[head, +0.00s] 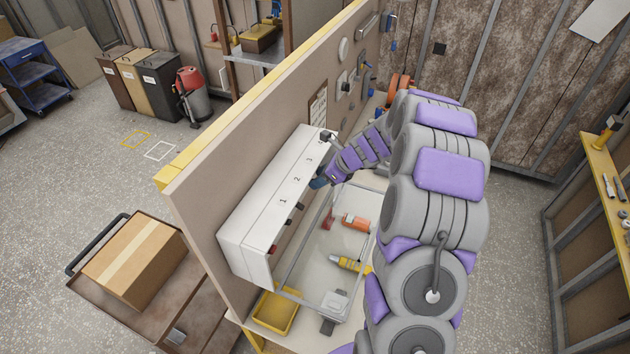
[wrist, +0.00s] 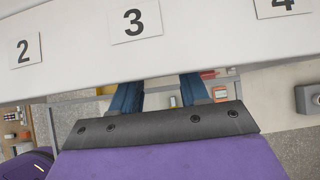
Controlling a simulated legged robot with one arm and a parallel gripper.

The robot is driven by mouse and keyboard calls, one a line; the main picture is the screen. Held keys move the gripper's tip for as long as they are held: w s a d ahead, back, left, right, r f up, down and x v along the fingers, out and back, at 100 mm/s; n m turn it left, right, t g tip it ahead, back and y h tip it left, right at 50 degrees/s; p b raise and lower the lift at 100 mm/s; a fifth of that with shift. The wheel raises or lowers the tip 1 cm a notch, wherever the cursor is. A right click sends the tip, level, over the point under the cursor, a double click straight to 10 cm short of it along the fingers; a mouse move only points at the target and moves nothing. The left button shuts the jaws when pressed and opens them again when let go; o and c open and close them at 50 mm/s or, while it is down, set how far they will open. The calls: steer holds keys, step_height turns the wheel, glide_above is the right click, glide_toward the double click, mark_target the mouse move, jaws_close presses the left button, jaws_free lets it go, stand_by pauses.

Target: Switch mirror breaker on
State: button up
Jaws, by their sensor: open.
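The white breaker box (head: 262,200) is fixed along the partition wall, with number labels on its face. Labels 1, 2 and 3 read in the head view; the wrist view shows labels 2 (wrist: 25,50), 3 (wrist: 135,20) and 4 (wrist: 283,3). Small dark and reddish switches (head: 289,222) stick out along its lower side. No label reading "mirror" is legible. My gripper (head: 321,182) is at the box's far part, near label 3. In the wrist view its two blue fingers (wrist: 160,95) are apart and empty, their tips hidden behind the box edge below label 3.
Below the box is a workbench with a clear bin (head: 338,245), an orange tool (head: 355,222), a yellow-grey tool (head: 345,263) and a yellow tray (head: 275,312). A posted sheet (head: 317,106) hangs on the partition above the box. A cart with a cardboard box (head: 135,260) stands left.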

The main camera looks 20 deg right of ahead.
steer(key=b+v, duration=0.1)
steer(key=v, duration=1.3)
steer(key=shift+b, duration=0.35)
steer(key=shift+d, duration=0.1)
